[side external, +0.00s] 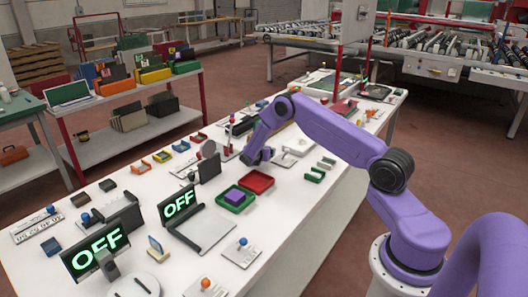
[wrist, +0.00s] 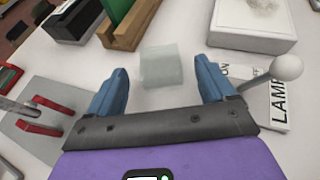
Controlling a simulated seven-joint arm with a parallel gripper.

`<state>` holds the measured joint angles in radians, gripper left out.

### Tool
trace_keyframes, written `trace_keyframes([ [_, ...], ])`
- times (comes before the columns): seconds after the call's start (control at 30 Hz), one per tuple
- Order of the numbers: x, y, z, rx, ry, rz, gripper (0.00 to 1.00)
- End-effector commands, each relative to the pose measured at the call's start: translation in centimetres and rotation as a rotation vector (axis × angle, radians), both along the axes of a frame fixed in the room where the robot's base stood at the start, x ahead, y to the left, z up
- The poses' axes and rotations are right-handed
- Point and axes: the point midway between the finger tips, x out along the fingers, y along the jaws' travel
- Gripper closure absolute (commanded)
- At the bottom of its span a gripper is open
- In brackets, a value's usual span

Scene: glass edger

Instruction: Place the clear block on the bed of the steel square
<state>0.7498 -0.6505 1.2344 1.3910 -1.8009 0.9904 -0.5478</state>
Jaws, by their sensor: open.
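The clear block (wrist: 160,66), a pale see-through cube, stands on the white table in the wrist view. It is just beyond the fingertips and roughly between them. My gripper (wrist: 161,82) has its two blue fingers spread apart, with nothing held. In the side view my gripper (side external: 258,156) is low over the middle of the table, and I cannot make out the block there. I cannot tell for sure which thing is the steel square. A flat grey plate (wrist: 72,95) with red-handled parts on it lies to the left in the wrist view.
A wooden holder (wrist: 124,37) with a green panel stands behind the block, beside a black box (wrist: 72,24). A white box (wrist: 250,38) and a white-knobbed lever (wrist: 287,68) are at right. Green and red trays (side external: 257,181) and two OFF displays (side external: 180,204) stand nearer in the side view.

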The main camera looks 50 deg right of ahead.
Motion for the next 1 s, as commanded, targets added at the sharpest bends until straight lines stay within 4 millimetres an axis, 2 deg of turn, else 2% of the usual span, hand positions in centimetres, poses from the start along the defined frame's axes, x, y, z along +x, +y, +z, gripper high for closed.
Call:
trace_keyframes([
  [0.2,0.7,-1.7,-0.7,0.000,-0.001,-0.001,0.17],
  [0.47,0.7,-1.8,-0.8,0.000,0.000,0.000,0.17],
  [0.57,0.8,-1.8,-0.8,0.000,-0.001,0.000,0.46],
  [0.6,0.7,-1.8,-0.8,0.000,0.000,0.000,0.59],
  [0.67,0.8,-1.8,-0.8,0.000,-0.001,0.000,0.77],
  [0.73,0.8,-1.8,-0.7,-0.001,-0.001,0.000,0.78],
  [0.77,0.8,-1.8,-0.7,-0.001,-0.001,0.000,0.83],
  [1.0,0.8,-1.8,-0.5,0.000,-0.002,-0.001,0.83],
])
